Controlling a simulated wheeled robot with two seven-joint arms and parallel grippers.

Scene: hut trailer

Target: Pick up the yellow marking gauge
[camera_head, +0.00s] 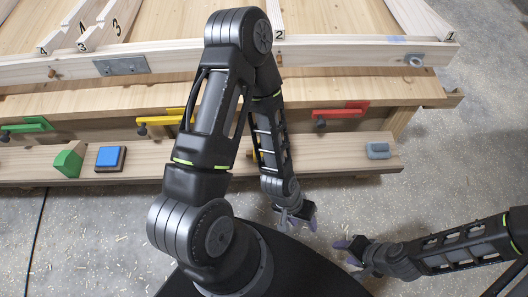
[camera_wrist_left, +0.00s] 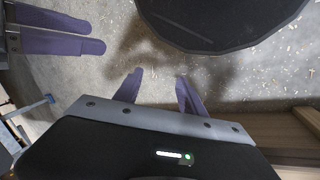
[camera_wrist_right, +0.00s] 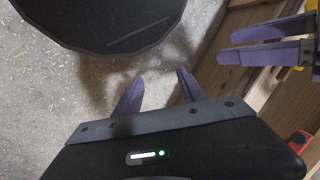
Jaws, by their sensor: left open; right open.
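The yellow marking gauge (camera_head: 160,120) lies along the bench's front ledge in the head view, with a dark knob at its left end. My left arm crosses in front of its right end and hides part of it. My left gripper (camera_head: 296,217) is low in front of the bench, right of the gauge and apart from it. It is open and empty, pointing down over the floor in the left wrist view (camera_wrist_left: 160,75). My right gripper (camera_head: 350,247) is further right, also open and empty over the floor in the right wrist view (camera_wrist_right: 160,75).
A similar green tool (camera_head: 27,127) and a red one (camera_head: 340,113) lie on the same ledge. The lower board (camera_head: 225,165) carries a green block (camera_head: 68,161), a blue square (camera_head: 110,157) and a grey block (camera_head: 378,150). The floor (camera_head: 440,165) at right is clear apart from shavings.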

